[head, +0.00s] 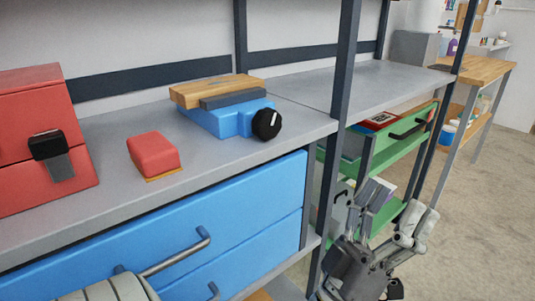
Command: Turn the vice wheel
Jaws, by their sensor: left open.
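The blue vice (222,119) sits on the grey workbench shelf, with a grey jaw (234,99) and a wooden block (215,89) on top. Its wheel (267,124) is a black round knob with a white mark, on the vice's right end near the shelf's front edge. My left gripper (356,208) is at the lower right, below shelf height and apart from the wheel. Its fingers point up, spread and empty. My right gripper cannot be made out.
A red block (153,155) and a red box (42,141) stand left of the vice. Blue drawers (215,222) with handles are below. A dark post (345,75) rises right of the wheel. Green drawers (392,153) stand open behind my gripper. Floor at right is clear.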

